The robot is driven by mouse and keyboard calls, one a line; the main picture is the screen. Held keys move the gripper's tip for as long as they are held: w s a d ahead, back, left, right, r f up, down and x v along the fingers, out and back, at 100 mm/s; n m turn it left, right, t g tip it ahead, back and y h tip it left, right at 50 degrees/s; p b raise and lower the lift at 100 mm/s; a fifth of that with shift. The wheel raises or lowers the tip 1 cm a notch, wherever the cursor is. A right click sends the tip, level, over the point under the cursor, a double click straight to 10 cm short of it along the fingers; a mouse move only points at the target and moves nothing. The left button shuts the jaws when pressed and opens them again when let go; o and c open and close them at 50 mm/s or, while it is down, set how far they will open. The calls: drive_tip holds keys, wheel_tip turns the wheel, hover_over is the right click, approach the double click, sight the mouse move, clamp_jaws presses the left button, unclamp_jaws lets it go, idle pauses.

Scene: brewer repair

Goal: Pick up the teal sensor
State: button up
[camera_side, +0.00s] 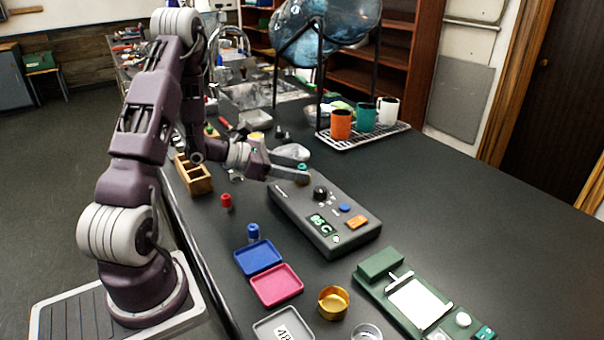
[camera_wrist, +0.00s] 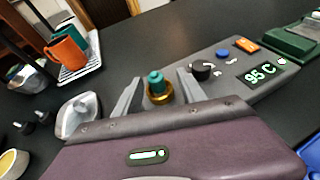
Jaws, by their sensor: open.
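The teal sensor (camera_wrist: 156,79) stands upright in a brass ring (camera_wrist: 159,97) on the grey brewer panel (camera_wrist: 225,75). In the wrist view, it shows between the two spread fingers of my gripper (camera_wrist: 157,86), with a gap on each side. In the side view, only the teal top of the sensor (camera_side: 302,167) shows, at the panel's far end beside my gripper (camera_side: 298,176). My gripper is open and empty. The sensor's lower part is hidden in the ring.
The panel carries a black knob (camera_side: 320,192), a blue button, an orange switch and a display. A metal dish (camera_side: 291,152) stands close behind my gripper. Mugs stand on a rack (camera_side: 378,134) at the back. Blue (camera_side: 258,257) and pink trays lie in front.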

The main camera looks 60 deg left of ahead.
sight(312, 180)
drive_tip(key=x, duration=0.4)
drive_tip(key=shift+w+a+r, duration=0.1)
drive_tip(key=shift+w+a, duration=0.05)
drive_tip(key=shift+w, duration=0.4)
clamp_jaws()
